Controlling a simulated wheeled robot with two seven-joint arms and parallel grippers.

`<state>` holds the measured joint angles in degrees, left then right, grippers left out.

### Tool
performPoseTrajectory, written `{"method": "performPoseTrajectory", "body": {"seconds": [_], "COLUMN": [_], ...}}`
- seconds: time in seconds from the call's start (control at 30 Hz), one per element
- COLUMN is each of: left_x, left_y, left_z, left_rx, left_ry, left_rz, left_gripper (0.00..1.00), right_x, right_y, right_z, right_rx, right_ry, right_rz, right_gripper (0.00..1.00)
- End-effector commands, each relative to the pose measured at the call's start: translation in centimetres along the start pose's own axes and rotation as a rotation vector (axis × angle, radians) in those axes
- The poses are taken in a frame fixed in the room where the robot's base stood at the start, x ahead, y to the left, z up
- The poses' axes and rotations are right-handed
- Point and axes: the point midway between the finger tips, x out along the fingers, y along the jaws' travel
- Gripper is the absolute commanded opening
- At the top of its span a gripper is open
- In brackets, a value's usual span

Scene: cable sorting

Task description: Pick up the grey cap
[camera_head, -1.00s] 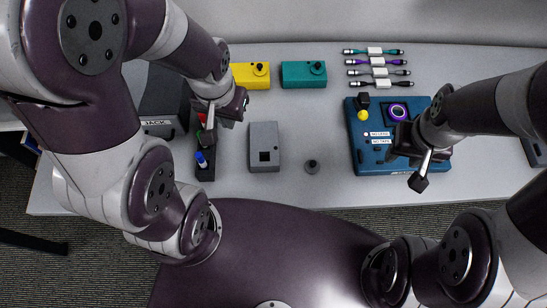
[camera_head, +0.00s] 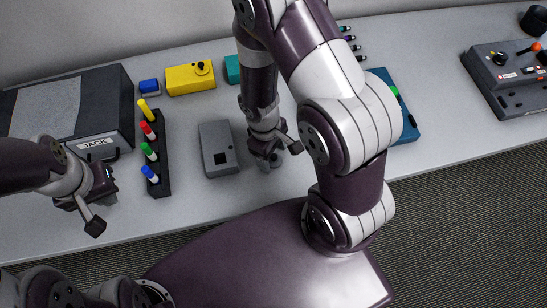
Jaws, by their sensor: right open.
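The grey cap (camera_head: 272,165) is a small dark knob on the table, just right of the grey box. It is partly hidden under my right gripper. My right gripper (camera_head: 267,158) points down at the cap with its jaws open. Whether the fingers are around the cap or just above it, I cannot tell. My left gripper (camera_head: 108,187) is at the left, above the table's front part, away from the cap. Its fingers are too small and dark to read.
The grey box (camera_head: 214,132) stands just left of the cap. A marker rack (camera_head: 163,188) with several coloured markers is further left, beside the JACK box (camera_head: 105,149). A yellow box (camera_head: 190,80) is behind. My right arm covers much of the blue box (camera_head: 408,128).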

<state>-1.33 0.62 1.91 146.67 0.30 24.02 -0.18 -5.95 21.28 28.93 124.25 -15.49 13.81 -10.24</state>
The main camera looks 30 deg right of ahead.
Motion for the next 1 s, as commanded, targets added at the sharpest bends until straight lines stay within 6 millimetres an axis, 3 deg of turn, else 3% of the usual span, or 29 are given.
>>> {"method": "performPoseTrajectory", "body": {"seconds": [0.23,0.27,0.4,0.43,0.77,1.0], "left_x": [0.1,0.1,0.1,0.1,0.1,-1.8], "left_y": [0.0,0.0,0.0,0.0,0.0,0.0], "left_z": [0.0,0.0,0.0,0.0,0.0,-0.2], "left_rx": [0.000,0.000,0.000,0.000,0.000,0.000], "left_ry": [0.000,0.000,0.000,0.000,0.000,0.000], "left_rz": [0.000,0.000,0.000,0.000,0.000,0.000], "left_gripper": [0.00,0.00,0.00,0.00,0.00,0.00], "right_x": [0.5,0.5,0.4,0.4,0.4,-1.4], "right_y": [0.0,0.0,0.0,0.0,0.0,0.1], "right_z": [0.0,0.0,0.0,0.0,0.0,0.0], "right_rx": [-0.001,0.000,0.000,0.000,0.000,0.001], "right_ry": [0.000,0.000,0.000,0.000,0.001,0.001], "right_rz": [0.000,0.000,0.000,0.000,0.000,0.000], "right_gripper": [0.71,0.65,0.19,0.13,0.12,0.12]}}
